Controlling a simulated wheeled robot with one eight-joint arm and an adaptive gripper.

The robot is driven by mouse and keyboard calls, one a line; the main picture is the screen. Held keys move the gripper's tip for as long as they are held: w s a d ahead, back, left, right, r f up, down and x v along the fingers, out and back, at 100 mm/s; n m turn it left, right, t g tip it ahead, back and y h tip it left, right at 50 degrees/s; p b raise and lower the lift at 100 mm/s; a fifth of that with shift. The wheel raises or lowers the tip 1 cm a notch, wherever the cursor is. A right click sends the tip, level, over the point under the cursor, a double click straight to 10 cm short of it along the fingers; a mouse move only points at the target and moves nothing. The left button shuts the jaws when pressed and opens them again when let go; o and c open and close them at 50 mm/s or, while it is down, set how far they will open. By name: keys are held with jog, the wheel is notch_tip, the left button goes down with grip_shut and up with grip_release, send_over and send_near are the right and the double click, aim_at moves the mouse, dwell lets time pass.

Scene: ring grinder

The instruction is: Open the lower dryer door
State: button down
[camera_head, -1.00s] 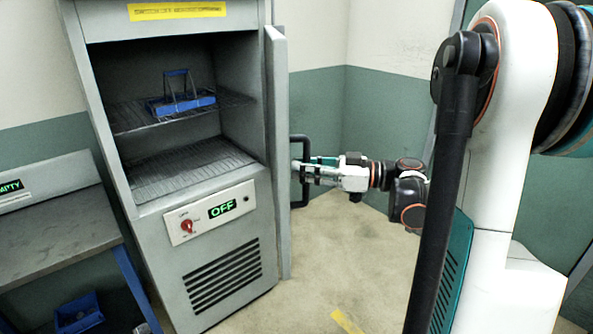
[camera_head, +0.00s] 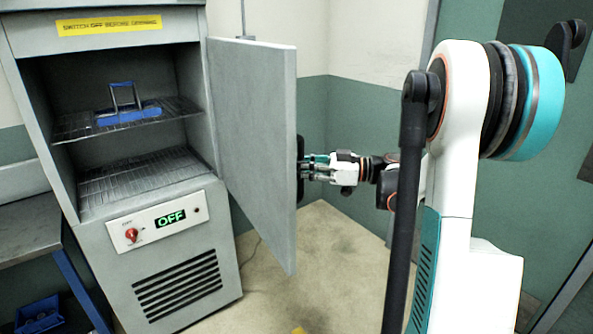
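The grey lower dryer door (camera_head: 255,140) stands ajar, swung out from its hinge side at the right of the dryer (camera_head: 170,265). Its inner face now shows partly toward the camera. The black door handle (camera_head: 299,170) shows only as a sliver past the door's right edge. My gripper (camera_head: 308,168) reaches from the right to the handle at that edge. Its fingertips are partly hidden by the door and handle, and I cannot tell whether they are closed around it. Inside the open chamber, a blue tray with an upright handle (camera_head: 128,113) sits on the upper wire shelf.
The control panel (camera_head: 158,221) below the chamber reads OFF. A grey bench (camera_head: 28,228) stands at the left, with a blue bin (camera_head: 38,315) beneath. A green and white wall (camera_head: 360,120) is behind. Bare floor (camera_head: 345,255) lies right of the dryer.

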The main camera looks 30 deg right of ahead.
jog(key=shift+s+f, duration=0.2)
jog(key=c, duration=1.7)
grip_release()
jog(key=shift+s+d+r, duration=0.1)
jog(key=shift+o, duration=0.6)
jog(key=shift+s+r, duration=0.1)
jog(key=shift+s, duration=0.05)
jog(key=shift+w, duration=0.2)
jog(key=shift+s+d, duration=0.1)
jog(key=v, duration=1.1)
jog(key=shift+s+d, duration=0.2)
jog(key=shift+d, duration=0.2)
